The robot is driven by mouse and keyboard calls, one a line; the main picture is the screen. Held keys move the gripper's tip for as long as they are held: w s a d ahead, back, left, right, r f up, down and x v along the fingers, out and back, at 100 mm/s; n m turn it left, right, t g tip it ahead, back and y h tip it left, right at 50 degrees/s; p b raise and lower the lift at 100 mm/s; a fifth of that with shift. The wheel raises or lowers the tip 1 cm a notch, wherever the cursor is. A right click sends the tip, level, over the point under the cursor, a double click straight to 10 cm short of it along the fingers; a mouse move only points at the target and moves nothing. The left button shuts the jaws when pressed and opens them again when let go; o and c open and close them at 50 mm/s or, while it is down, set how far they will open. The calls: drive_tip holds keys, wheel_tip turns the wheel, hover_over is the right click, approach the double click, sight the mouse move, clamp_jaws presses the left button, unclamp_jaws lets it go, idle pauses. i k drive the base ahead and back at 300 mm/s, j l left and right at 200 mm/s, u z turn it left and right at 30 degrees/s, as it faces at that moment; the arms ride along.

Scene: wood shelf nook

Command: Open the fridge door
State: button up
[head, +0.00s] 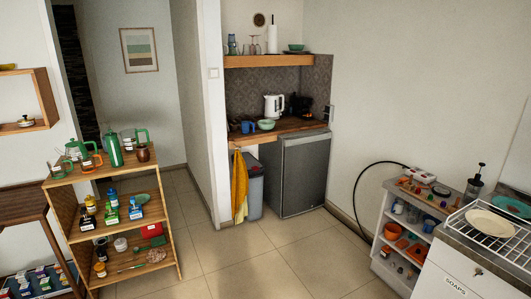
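The fridge (303,174) is a small dark grey unit under the wooden counter, in the nook at the centre right of the head view. Its door looks shut, with its broad grey face towards the room. I cannot make out a handle at this size. My gripper is not in view, so I cannot tell where it is relative to the fridge.
A grey bin (253,186) with a yellow cloth (240,187) stands left of the fridge. A wooden shelf rack (167,218) is at front left. A white shelf (392,236) and drying rack (497,231) are at right. The tiled floor (275,251) before the fridge is clear.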

sight(306, 157)
drive_tip(key=i, duration=3.1)
drive_tip(key=i+u, duration=0.15)
drive_tip(key=i, duration=0.3)
drive_tip(key=i+l+u, duration=0.1)
drive_tip(key=i, duration=0.4)
drive_tip(key=i+l+u, duration=0.15)
drive_tip(key=i, duration=0.3)
drive_tip(key=i+l+u, duration=0.1)
drive_tip(key=i, duration=0.35)
drive_tip(key=i+l+u, duration=0.15)
drive_tip(key=i+l, duration=0.15)
drive_tip(key=i, duration=0.15)
